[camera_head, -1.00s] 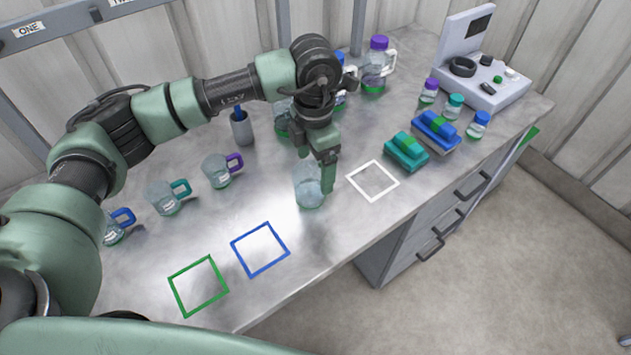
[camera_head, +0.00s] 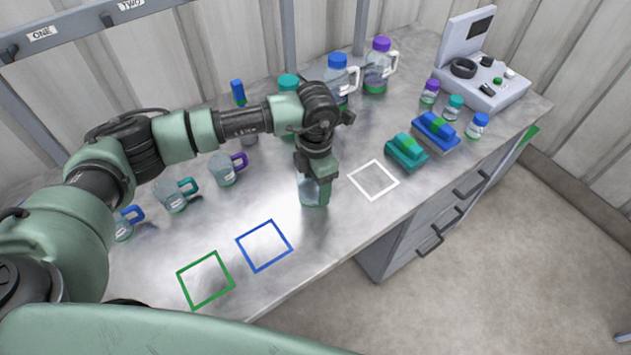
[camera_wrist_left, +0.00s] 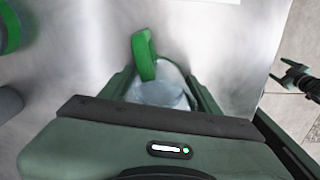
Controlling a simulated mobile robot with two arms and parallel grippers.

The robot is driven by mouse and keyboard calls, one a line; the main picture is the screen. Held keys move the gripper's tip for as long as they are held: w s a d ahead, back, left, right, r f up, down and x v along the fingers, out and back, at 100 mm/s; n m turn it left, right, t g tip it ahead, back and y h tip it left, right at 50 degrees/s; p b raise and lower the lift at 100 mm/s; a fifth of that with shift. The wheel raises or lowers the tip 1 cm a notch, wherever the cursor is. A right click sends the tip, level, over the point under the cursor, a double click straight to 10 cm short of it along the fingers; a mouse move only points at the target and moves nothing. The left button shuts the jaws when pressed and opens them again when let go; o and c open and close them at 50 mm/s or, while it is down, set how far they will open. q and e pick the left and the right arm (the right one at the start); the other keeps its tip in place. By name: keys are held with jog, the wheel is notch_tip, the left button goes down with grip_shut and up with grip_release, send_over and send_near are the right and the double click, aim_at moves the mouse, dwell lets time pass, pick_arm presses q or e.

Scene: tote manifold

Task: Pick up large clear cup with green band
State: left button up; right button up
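The large clear cup with a green band (camera_head: 314,197) stands on the bench, partly hidden under my left gripper (camera_head: 316,178) in the head view. In the left wrist view the clear cup (camera_wrist_left: 158,92) has a green handle-like part (camera_wrist_left: 144,54) pointing away from the palm. My left gripper (camera_wrist_left: 157,75) has its fingers apart, one on each side of the cup; whether they touch it is unclear. A dark gripper (camera_wrist_left: 300,80), seemingly my right one, shows at the right edge of the wrist view; its opening is unclear.
Cups with blue (camera_head: 124,222), teal (camera_head: 176,195) and purple (camera_head: 228,168) handles stand to the left. Blue-capped (camera_head: 338,80) and purple-capped (camera_head: 377,68) jugs stand behind. Green (camera_head: 206,281), blue (camera_head: 264,246) and white (camera_head: 374,180) outlined squares are bare.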

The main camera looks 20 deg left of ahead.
pick_arm(q)
jog(key=c, duration=0.7)
jog(key=shift+o, duration=0.2)
jog(key=shift+r, duration=0.15)
